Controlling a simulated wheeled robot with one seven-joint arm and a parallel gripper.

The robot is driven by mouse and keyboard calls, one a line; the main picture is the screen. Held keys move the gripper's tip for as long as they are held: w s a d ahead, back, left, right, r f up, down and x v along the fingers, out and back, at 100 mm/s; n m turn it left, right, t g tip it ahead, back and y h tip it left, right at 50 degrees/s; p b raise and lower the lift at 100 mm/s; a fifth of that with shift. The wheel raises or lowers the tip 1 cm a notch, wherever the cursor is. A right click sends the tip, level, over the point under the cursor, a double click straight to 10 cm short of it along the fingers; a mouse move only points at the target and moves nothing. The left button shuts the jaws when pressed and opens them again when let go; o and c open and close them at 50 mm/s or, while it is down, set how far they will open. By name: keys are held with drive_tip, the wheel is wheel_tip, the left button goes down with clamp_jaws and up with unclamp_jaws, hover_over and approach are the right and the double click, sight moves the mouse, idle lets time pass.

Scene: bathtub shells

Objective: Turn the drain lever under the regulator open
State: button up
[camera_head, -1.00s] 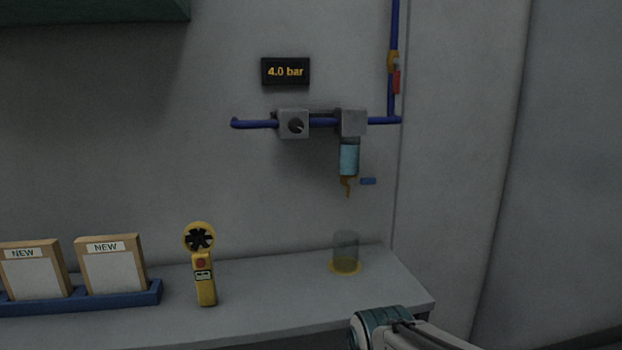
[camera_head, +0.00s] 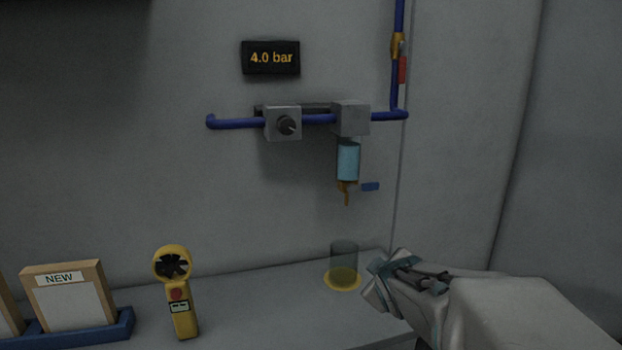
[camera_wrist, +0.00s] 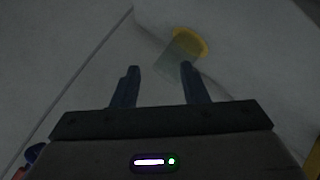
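The blue drain lever (camera_head: 370,186) sticks out to the right under the regulator's clear bowl (camera_head: 348,160), which holds blue liquid. A brass drain outlet (camera_head: 346,194) hangs below the bowl, above a clear cup (camera_head: 343,259) on a yellow disc. The regulator block (camera_head: 351,118) sits on the blue pipe. My gripper (camera_wrist: 158,70) shows two fingers spread apart with nothing between them in the wrist view. In the head view my arm's end is at the lower right, below and right of the lever; its fingertips are hard to make out there.
A yellow fan meter (camera_head: 177,290) stands on the shelf (camera_head: 240,310), left of the cup. A boxed "NEW" panel (camera_head: 65,298) sits in a blue tray. A red-handled valve (camera_head: 402,68) is on the upright pipe. A display (camera_head: 271,58) reads 4.0 bar. The wall's corner lies right of the pipes.

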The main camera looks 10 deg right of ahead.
drive_tip(key=w+d+r+n+t, duration=0.3)
drive_tip(key=w+r+n, duration=0.1)
drive_tip(key=r, duration=0.1)
drive_tip(key=n+t+y+p, duration=0.2)
drive_tip(key=n+t+y, duration=0.25)
drive_tip(key=n, duration=0.35)
approach(372, 188)
drive_tip(key=w, duration=1.2)
drive_tip(key=shift+w+a, duration=0.25)
drive_tip(key=shift+a, duration=0.05)
clamp_jaws()
